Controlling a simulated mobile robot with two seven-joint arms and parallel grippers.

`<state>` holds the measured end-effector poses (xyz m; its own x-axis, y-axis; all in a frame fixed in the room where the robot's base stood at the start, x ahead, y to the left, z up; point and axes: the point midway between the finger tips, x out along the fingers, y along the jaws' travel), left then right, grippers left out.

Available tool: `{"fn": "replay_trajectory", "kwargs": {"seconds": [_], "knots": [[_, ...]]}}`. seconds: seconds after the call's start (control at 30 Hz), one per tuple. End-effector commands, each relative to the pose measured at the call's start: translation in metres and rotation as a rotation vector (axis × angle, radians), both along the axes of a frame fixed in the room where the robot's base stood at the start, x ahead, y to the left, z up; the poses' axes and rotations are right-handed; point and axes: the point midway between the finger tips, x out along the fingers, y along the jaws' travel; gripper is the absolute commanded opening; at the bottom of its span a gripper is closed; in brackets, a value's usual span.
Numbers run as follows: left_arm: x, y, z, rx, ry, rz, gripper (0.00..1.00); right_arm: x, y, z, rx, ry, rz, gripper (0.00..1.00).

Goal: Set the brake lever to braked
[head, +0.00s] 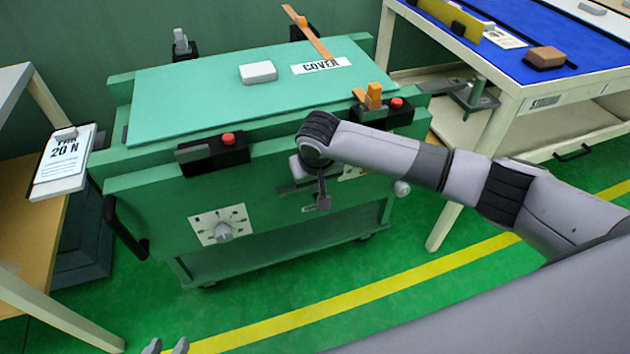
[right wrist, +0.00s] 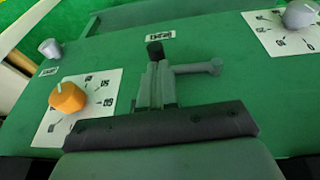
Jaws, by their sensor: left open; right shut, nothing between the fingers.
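The brake lever appears to be the grey bar with a rounded end (right wrist: 205,68) on the green cart's front, sticking out sideways in the right wrist view. A small label (right wrist: 160,35), too small to read, is close to it. My right gripper (right wrist: 154,88) is shut and empty right beside the bar; I cannot tell whether they touch. In the head view the right gripper (head: 320,188) is at the cart front, and my arm hides part of the lever area. My left gripper (head: 166,346) shows only its fingertips at the bottom edge, open and away from the cart.
The green cart (head: 150,192) carries a grey dial knob (head: 222,232) on its front, an orange knob (right wrist: 67,97) on the other side, and red buttons (head: 228,139) along its top edge. A white table (head: 510,110) stands right, a wooden one (head: 35,275) left.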

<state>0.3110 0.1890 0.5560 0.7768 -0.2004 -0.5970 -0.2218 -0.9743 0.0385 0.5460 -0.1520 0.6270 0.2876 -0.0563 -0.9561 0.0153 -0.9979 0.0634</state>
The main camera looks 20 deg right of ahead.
Motion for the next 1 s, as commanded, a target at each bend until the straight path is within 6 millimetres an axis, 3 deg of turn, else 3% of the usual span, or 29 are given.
{"fn": "replay_trajectory", "kwargs": {"seconds": [0.67,1.0], "knots": [[0.000,0.000,0.024,-0.009,0.000,0.009,0.43,-0.001,-0.006,-0.008,0.118,0.008,-0.003,0.00],[0.000,0.000,0.040,-0.010,0.004,0.011,0.43,-0.002,-0.012,-0.023,0.295,0.016,-0.007,0.00]]}}
